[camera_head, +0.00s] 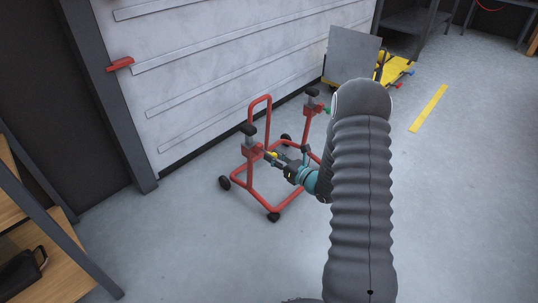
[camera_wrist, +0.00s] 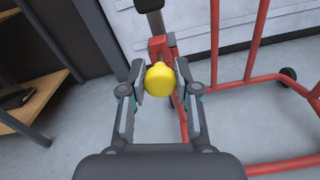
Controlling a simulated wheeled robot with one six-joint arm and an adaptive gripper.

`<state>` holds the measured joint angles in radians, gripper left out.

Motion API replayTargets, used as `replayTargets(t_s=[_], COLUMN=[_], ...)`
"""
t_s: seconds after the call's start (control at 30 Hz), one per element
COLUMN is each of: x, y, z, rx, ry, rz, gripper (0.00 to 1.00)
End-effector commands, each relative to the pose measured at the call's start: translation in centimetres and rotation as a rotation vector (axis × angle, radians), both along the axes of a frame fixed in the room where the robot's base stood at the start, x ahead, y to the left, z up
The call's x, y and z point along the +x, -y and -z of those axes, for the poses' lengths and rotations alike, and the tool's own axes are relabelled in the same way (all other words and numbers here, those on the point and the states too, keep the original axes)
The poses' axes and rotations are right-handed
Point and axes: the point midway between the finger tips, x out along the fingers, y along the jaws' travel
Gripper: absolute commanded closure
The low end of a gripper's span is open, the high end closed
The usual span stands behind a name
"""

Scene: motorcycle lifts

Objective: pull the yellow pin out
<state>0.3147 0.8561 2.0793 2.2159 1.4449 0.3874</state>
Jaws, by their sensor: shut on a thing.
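The yellow pin (camera_wrist: 160,80) shows its round yellow head in the middle of the wrist view, in front of a red bracket on the lift stand. In the head view the yellow pin (camera_head: 273,155) is a small yellow spot on the left upright of the red wheeled stand (camera_head: 252,187). My gripper (camera_wrist: 159,82) has its two fingers on either side of the yellow head and is shut on it. In the head view my gripper (camera_head: 281,161) reaches the stand from the right. The pin's shaft is hidden behind its head.
The red stand has black pads on top and black wheels. A wooden shelf (camera_head: 35,245) stands at the lower left. A white panelled wall (camera_head: 200,60) is behind the stand. A yellow lift (camera_head: 385,72) stands at the back.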

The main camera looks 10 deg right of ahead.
Motion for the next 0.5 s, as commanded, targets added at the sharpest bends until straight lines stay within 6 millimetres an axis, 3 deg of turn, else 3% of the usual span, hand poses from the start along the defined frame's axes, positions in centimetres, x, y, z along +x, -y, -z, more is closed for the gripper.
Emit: replayTargets(t_s=[0.23, 0.27, 0.33, 0.37, 0.5], x=[-0.25, -0.25, -0.25, -0.25, -0.23], y=[0.25, 0.27, 0.27, 0.25, 0.15], z=[-0.02, -0.01, -0.01, -0.02, -0.01], rx=[0.003, 0.003, 0.002, 0.002, 0.001], ry=[0.000, 0.000, -0.001, -0.001, 0.000], rz=[0.002, 0.002, 0.002, 0.002, 0.001], gripper=[1.00, 0.65, 0.47, 0.43, 0.43])
